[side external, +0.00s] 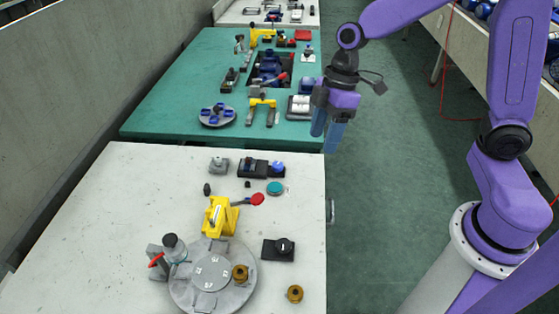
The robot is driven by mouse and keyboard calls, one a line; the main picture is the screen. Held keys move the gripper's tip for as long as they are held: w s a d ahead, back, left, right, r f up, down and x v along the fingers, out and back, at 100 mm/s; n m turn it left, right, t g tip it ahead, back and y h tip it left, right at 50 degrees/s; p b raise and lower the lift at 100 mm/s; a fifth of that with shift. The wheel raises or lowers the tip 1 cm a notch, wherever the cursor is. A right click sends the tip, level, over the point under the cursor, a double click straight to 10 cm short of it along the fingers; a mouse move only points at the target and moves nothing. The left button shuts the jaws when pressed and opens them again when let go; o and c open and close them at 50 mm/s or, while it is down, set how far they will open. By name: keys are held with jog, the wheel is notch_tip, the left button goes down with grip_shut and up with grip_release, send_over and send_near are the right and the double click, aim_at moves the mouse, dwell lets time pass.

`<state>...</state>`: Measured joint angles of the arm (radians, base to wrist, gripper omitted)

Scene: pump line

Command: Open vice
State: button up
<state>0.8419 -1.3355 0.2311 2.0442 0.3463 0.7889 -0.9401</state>
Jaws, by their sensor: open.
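My gripper (326,131) hangs with its blue fingers pointing down, apart and empty. In the picture it is over the right edge of the green table, well away from the devices on the white table. A yellow clamp-like device (216,216) with a red-knobbed lever (257,199) stands on the white table, behind a round grey plate (212,272). A grey fixture with a red handle (157,260) and a black knob (170,241) stands at the plate's left. I cannot tell which of these is the vice, or its jaw state.
The white table (90,230) also holds a black dial box (279,249), brass fittings (295,293), a teal disc (275,188) and a black block (255,168). The green table (175,90) behind carries several more fixtures. The white table's left side is clear.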

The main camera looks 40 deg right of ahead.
jog(key=t+y, duration=0.1)
jog(key=t, duration=0.1)
send_near(278, 165)
jog(key=x, duration=0.8)
jog(key=shift+w+f, duration=0.15)
jog(key=shift+f, duration=0.15)
jog(key=c, duration=1)
